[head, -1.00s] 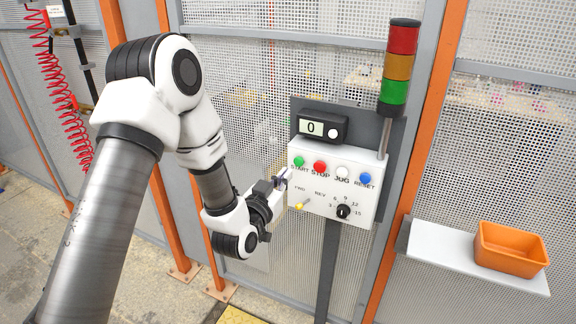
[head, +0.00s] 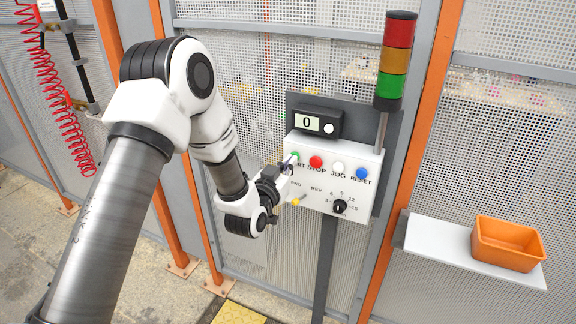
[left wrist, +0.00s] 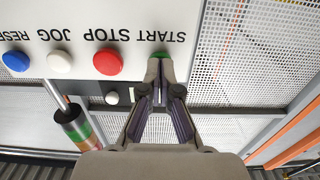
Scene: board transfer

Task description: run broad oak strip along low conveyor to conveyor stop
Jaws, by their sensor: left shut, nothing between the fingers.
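A white control panel (head: 328,187) carries the green START button (head: 295,155), red STOP button (head: 316,161), white JOG button (head: 338,167) and blue RESET button (head: 361,173). My left gripper (head: 287,164) is shut and empty, its fingertips at the START button. In the left wrist view the shut fingers (left wrist: 159,68) cover most of the green button (left wrist: 158,55); whether they touch it I cannot tell. The display (head: 318,123) above the panel reads 0. The oak strip, low conveyor and conveyor stop are not in view. My right gripper is not in view.
A yellow FWD/REV lever (head: 299,199) and a black dial (head: 339,206) sit low on the panel. A red, amber and green light tower (head: 396,62) rises behind it. Mesh fencing stands behind. An orange bin (head: 507,244) rests on a white shelf (head: 437,239) at right.

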